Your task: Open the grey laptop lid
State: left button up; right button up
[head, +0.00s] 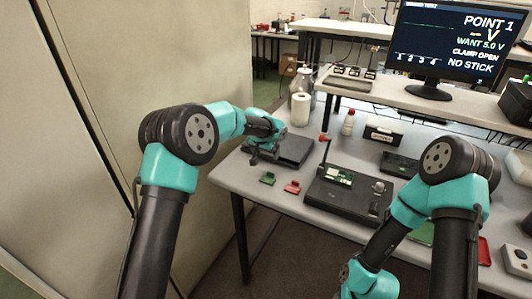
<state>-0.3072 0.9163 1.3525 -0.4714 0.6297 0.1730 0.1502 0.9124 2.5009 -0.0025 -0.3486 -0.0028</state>
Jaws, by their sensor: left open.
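The grey laptop (296,151) lies flat at the left end of the bench and looks closed. My left gripper (254,158) is at the laptop's left front side, with its wrist over the laptop's left part. It is open and appears empty. The wrist hides part of the laptop, and I cannot tell whether the fingers touch the lid edge. My right arm bends down at the lower right, and its gripper is outside the picture.
A green clip (267,179) and a red clip (292,187) lie in front of the laptop. A black fixture (348,197) with a raised red-tipped lever stands to the right. White bottles (300,108) stand behind. A monitor (450,45) sits on the shelf. A wall panel is close on the left.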

pick_arm(q)
jog(key=shift+w+d+f, duration=0.1)
jog(key=shift+w+f, duration=0.05)
jog(key=shift+f, duration=0.25)
jog(key=c, duration=1.3)
jog(key=shift+r, duration=0.1)
jog(key=shift+w+r, duration=0.15)
jog(key=shift+r, duration=0.75)
jog(key=shift+w+d+r, duration=0.35)
jog(key=shift+w+r, duration=0.45)
jog(key=shift+r, duration=0.8)
jog(key=shift+w+d+r, duration=0.4)
jog(key=shift+w+r, duration=0.35)
jog(key=shift+r, duration=0.9)
jog(key=shift+w+d+r, duration=0.35)
jog(key=shift+w+r, duration=0.45)
jog(key=shift+r, duration=0.8)
